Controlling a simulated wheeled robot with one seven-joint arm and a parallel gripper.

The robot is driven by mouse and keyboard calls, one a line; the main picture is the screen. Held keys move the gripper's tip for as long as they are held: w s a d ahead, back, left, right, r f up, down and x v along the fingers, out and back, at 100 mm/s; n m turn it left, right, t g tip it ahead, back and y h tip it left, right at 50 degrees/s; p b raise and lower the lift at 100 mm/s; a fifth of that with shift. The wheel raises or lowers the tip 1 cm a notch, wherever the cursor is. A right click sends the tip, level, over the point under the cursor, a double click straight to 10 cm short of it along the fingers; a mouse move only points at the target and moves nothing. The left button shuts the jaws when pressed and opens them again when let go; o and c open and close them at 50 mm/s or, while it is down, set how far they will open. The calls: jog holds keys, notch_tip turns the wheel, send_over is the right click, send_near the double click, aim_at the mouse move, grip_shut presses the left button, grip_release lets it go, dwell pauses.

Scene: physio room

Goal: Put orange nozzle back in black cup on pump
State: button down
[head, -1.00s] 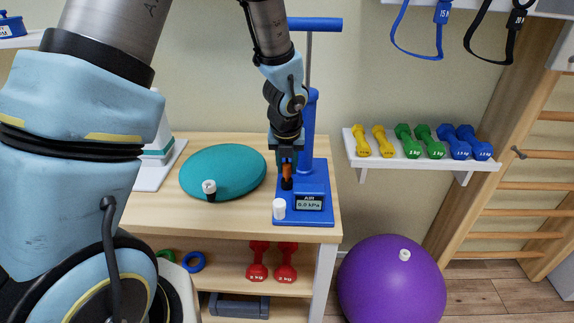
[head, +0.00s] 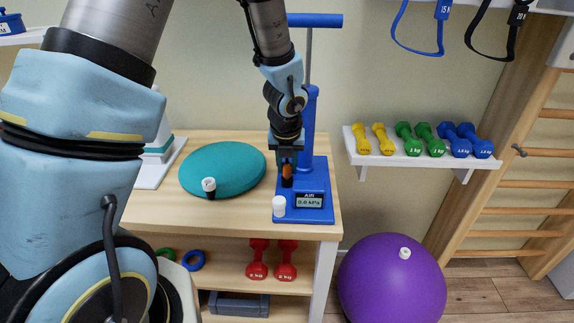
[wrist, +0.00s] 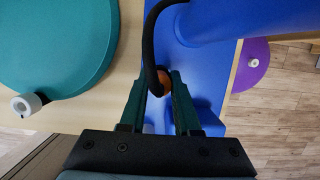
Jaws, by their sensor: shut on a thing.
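The orange nozzle (head: 287,170) is between the fingers of my gripper (head: 287,165), upright over the blue pump base (head: 319,180). The black cup (head: 287,182) shows directly below the nozzle on the pump; whether the nozzle's lower end is inside it I cannot tell. In the wrist view my gripper (wrist: 160,85) is shut on the orange nozzle (wrist: 163,82), with a black hose (wrist: 152,40) curving up from it. The pump's blue cylinder (head: 310,120) rises just behind and to the right.
A white cap (head: 279,206) and an AIR display (head: 309,200) sit at the pump's front. A teal cushion (head: 228,168) with a white-and-black valve (head: 209,187) lies left on the table. A purple ball (head: 390,285) stands on the floor at right. Dumbbells line a wall shelf (head: 420,161).

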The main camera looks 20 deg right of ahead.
jog(key=c, duration=0.5)
grip_release()
jog(key=shift+c, duration=0.2)
jog(key=shift+r+p, duration=3.55)
